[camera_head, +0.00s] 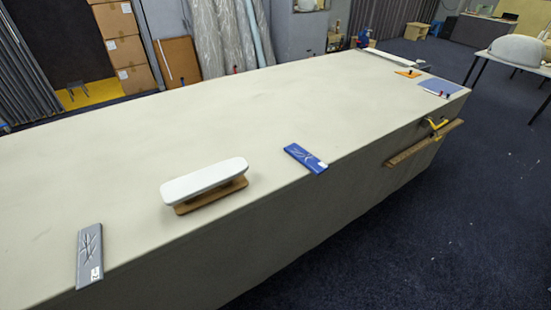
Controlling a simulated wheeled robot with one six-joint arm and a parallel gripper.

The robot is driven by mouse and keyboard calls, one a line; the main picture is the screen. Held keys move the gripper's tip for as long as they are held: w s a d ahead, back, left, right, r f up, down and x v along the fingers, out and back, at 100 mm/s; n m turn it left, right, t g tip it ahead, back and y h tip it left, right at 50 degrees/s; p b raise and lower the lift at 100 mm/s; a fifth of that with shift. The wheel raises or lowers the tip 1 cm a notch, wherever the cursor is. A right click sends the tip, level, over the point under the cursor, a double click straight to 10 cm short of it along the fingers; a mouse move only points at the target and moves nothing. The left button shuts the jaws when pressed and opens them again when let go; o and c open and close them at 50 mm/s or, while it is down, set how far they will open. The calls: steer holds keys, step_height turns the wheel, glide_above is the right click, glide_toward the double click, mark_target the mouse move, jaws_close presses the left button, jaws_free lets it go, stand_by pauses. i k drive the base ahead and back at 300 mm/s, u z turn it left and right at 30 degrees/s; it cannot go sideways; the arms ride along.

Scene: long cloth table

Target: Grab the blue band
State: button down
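The blue band (305,158) is a short, flat blue strip with thin dark line markings and a small white patch at its right end. It lies on the long cloth table (120,160), close to the front edge, right of the middle of the view. Nothing touches it or covers it. My gripper is not in view.
A white rounded block on a brown base (205,182) stands left of the band. A grey strip (90,255) lies at the front left edge. Flat items, including a blue sheet (440,87) and an orange piece (408,73), lie at the far right end. The cloth behind the band is clear.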

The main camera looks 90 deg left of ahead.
mark_target(304, 157)
steer(key=u, duration=2.4)
steer(key=i, duration=1.2)
steer(key=u, duration=0.9)
